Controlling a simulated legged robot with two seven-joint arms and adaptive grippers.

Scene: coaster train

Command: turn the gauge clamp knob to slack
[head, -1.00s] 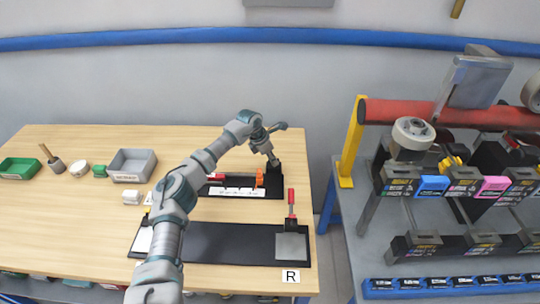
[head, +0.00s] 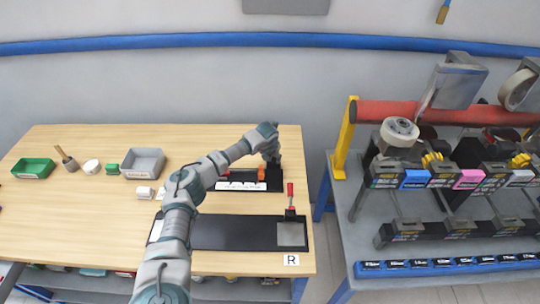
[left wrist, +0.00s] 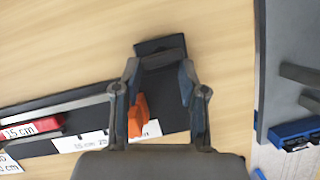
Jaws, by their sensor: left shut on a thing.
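The gauge is a dark bar with white labels (head: 240,186) near the table's right edge; its labels also show in the left wrist view (left wrist: 85,145). An orange piece (head: 240,160), likely the clamp knob, stands on it and shows in the left wrist view (left wrist: 138,116). A black block (left wrist: 160,48) stands at the gauge's right end. My left gripper (head: 272,160) reaches down there, its fingertips (left wrist: 158,72) on either side of the black block and shut on it. The orange piece appears beside the left-hand finger. My right gripper is not in view.
A long black board (head: 225,232) with a red-handled clamp (head: 290,192) lies in front of the gauge. A grey bin (head: 143,163) and a green tray (head: 33,169) stand at left. A grey rack table (head: 425,285) with a red bar stands at right.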

